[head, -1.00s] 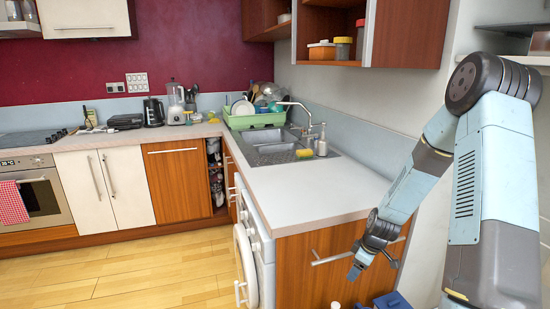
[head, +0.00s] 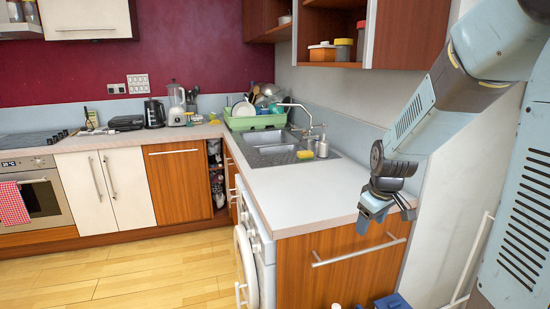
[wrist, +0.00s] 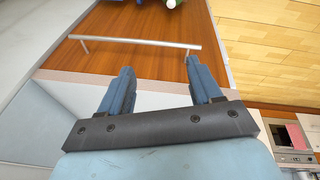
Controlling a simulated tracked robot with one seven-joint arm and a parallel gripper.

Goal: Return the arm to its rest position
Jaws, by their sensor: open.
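My gripper (head: 386,214) is at the near right corner of the white countertop (head: 310,188) in the head view, pointing downward. Its jaws are apart with nothing between them. In the wrist view my gripper (wrist: 157,76) shows two separate blue fingers. Behind them are the countertop's edge and the wooden end panel (wrist: 140,25) with its metal handle (wrist: 135,43). My arm comes down from the upper right of the head view. I cannot tell whether a fingertip touches the counter edge.
A green dish rack (head: 255,120) with dishes stands by the sink (head: 272,150). A yellow sponge (head: 305,154) and a soap bottle (head: 322,147) are beside it. An open wooden shelf (head: 335,66) hangs above. The near countertop is clear.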

